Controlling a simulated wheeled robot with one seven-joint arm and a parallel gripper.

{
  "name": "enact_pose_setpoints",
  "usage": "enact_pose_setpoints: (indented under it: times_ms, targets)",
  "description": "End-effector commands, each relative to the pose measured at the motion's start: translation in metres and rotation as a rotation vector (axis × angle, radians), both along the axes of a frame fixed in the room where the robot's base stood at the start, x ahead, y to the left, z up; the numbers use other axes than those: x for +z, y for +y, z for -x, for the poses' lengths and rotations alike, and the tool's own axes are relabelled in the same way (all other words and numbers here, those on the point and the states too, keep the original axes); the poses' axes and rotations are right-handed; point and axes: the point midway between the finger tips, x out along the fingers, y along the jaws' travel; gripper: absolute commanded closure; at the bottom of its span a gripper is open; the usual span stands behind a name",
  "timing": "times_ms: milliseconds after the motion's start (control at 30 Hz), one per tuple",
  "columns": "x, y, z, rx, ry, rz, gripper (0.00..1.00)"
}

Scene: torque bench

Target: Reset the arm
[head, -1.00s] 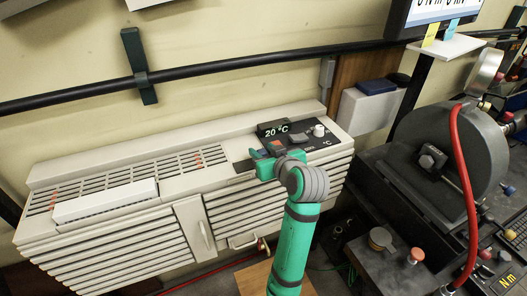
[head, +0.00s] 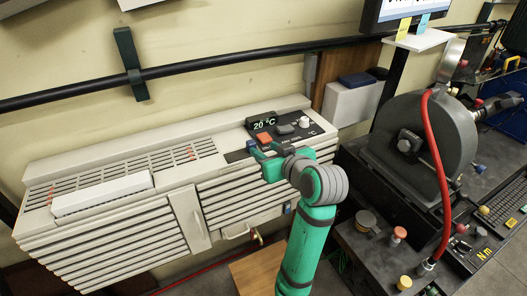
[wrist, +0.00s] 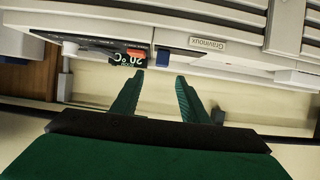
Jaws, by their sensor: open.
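My green arm reaches up from the bottom in the head view, with my gripper (head: 260,147) near the front edge of the heater's control panel (head: 310,128). In the wrist view my gripper (wrist: 157,82) shows two green fingers apart with nothing between them. The white slatted heater (head: 120,245) stands along the wall. Its panel has a display (head: 263,123) reading 20 °C, an orange-red button (head: 265,138), a grey button (head: 285,129) and a white knob (head: 304,122). The display also shows in the wrist view (wrist: 127,59), upside down.
A black pipe (head: 220,67) runs along the wall above the heater. A white block (head: 103,194) lies on the heater's left top. A dark torque machine (head: 430,135) with a red hose (head: 436,180) stands at right. The wall area above the panel is open.

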Motion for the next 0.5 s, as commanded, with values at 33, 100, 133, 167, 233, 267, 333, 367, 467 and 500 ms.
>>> enact_pose_setpoints:
  times_ms: [33, 100, 133, 167, 233, 267, 333, 367, 467, 500]
  targets:
    - [0.000, 0.000, 0.000, 0.000, 0.000, 0.000, 0.59]
    - [0.000, 0.000, 0.000, 0.000, 0.000, 0.000, 0.59]
    - [0.000, 0.000, 0.000, 0.000, 0.000, 0.000, 0.59]
    - [0.000, 0.000, 0.000, 0.000, 0.000, 0.000, 0.59]
    - [-0.001, 0.000, 0.000, 0.000, 0.000, -0.001, 0.59]
    - [-0.003, 0.000, 0.000, -0.002, 0.001, -0.002, 0.59]
    - [-0.011, 0.000, 0.001, -0.012, 0.006, -0.009, 0.59]
    - [-0.017, 0.000, 0.001, -0.018, 0.008, -0.013, 0.59]
    - [-0.043, -0.001, 0.005, -0.052, 0.016, -0.032, 0.59]
    - [-0.056, -0.001, 0.007, -0.069, 0.019, -0.042, 0.59]
